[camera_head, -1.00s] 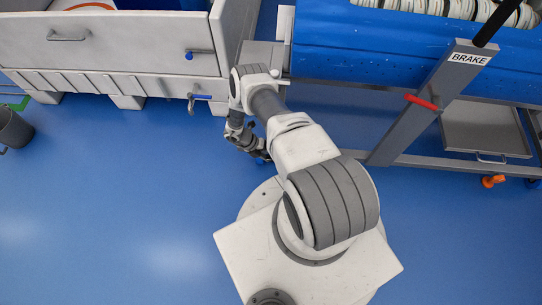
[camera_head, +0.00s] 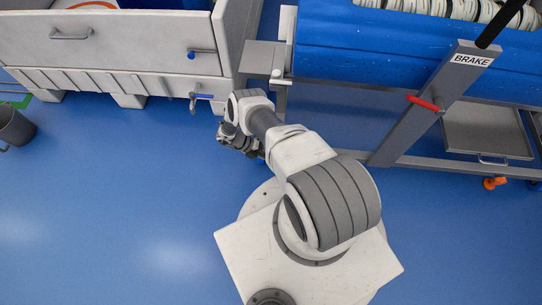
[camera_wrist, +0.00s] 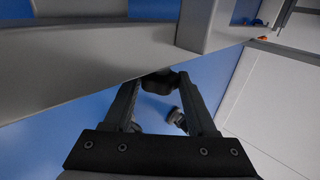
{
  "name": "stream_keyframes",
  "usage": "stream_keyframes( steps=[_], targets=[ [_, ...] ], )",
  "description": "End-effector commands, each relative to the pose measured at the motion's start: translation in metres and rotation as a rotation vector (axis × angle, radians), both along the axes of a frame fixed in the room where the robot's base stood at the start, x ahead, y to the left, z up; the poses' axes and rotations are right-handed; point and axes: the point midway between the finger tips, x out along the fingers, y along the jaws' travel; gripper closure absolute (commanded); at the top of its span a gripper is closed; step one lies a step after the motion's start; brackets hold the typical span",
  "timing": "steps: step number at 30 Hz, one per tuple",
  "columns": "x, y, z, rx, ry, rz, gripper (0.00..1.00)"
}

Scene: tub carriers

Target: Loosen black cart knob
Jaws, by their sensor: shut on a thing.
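In the wrist view the black knob (camera_wrist: 158,82) sits under the edge of a grey metal frame (camera_wrist: 90,58), between the tips of my two dark fingers. My gripper (camera_wrist: 160,80) is shut on it from both sides. The knob's top and its stem are hidden by the frame. In the head view my wrist and gripper (camera_head: 229,132) are left of my forearm, below the front edge of the white tub; the knob cannot be made out there.
The white tub (camera_head: 110,55) has a blue-handled valve (camera_head: 200,96) close to my wrist. The blue carrier (camera_head: 400,50) stands on a grey frame with a BRAKE lever and red handle (camera_head: 424,103). A grey bucket (camera_head: 14,127) stands far left. The blue floor at lower left is clear.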

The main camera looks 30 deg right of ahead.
Motion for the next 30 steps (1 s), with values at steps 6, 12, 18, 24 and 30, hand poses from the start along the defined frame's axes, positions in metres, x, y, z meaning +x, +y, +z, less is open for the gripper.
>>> stream_keyframes(
  steps=[6, 12, 18, 24, 30],
  targets=[
    [0.0, -0.001, 0.0, -0.002, -0.001, 0.001, 0.25],
    [0.0, -0.001, 0.0, 0.0, -0.001, 0.001, 0.13],
    [0.001, 0.001, 0.002, -0.001, -0.001, 0.001, 0.13],
    [0.012, 0.017, 0.021, 0.0, -0.003, 0.002, 0.13],
    [0.032, 0.046, 0.055, 0.0, -0.003, 0.003, 0.13]
  ],
)
